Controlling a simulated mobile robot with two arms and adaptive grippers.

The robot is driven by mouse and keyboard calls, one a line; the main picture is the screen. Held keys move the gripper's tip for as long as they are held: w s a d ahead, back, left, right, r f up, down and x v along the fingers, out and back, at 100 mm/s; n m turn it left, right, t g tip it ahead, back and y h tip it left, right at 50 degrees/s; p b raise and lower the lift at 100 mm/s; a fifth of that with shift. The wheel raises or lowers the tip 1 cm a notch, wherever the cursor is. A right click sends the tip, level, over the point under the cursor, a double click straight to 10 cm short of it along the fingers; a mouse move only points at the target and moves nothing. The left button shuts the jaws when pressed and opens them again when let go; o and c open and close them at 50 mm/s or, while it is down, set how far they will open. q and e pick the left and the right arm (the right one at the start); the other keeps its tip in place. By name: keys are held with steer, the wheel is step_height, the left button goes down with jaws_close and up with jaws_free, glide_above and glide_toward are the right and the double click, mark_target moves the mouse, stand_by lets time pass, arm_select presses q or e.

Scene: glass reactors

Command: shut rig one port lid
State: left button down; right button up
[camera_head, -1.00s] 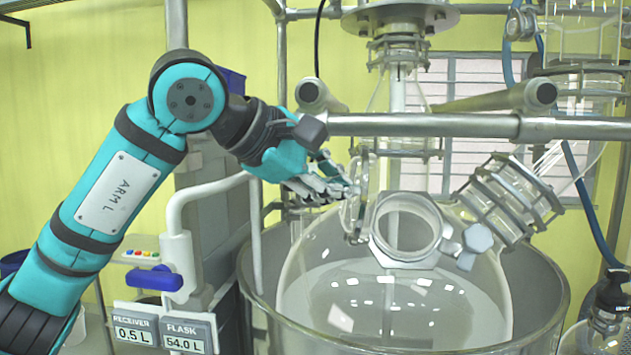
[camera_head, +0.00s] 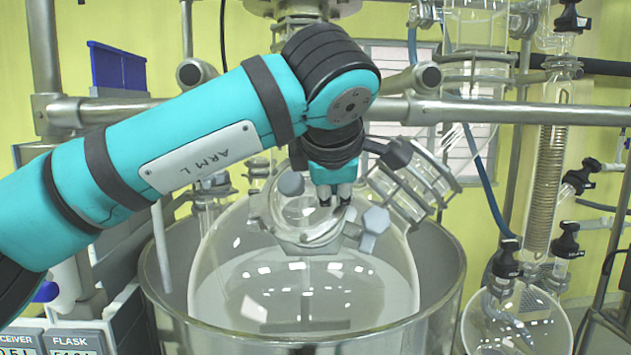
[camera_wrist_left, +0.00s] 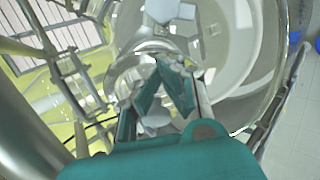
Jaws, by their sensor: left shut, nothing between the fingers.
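The port (camera_head: 305,236) is on top of the big round glass flask (camera_head: 215,270). Its clear lid (camera_head: 300,205) now lies over the opening, flat or nearly so; I cannot tell whether it is fully seated. A grey knob (camera_head: 375,220) sits at the port's right side. My left gripper (camera_head: 335,198) is shut and empty, pointing down at the lid's right part, touching it or just above. In the left wrist view its fingertips (camera_wrist_left: 168,68) meet over the port's ring (camera_wrist_left: 125,75). My right gripper is not in view.
A metal rail (camera_head: 490,112) runs across behind my left arm. A clamped glass neck (camera_head: 410,185) stands close on the right of the port. The steel vessel's rim (camera_head: 445,290) surrounds the flask. A glass condenser (camera_head: 545,175) and small flask (camera_head: 515,320) are farther right.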

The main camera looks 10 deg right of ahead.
arm_select(q)
steer(key=w+d+f, duration=0.2)
steer(key=d, duration=0.1)
steer(key=shift+w+f+b, duration=0.15)
steer(key=shift+w+b, duration=0.05)
steer(key=shift+b, duration=0.1)
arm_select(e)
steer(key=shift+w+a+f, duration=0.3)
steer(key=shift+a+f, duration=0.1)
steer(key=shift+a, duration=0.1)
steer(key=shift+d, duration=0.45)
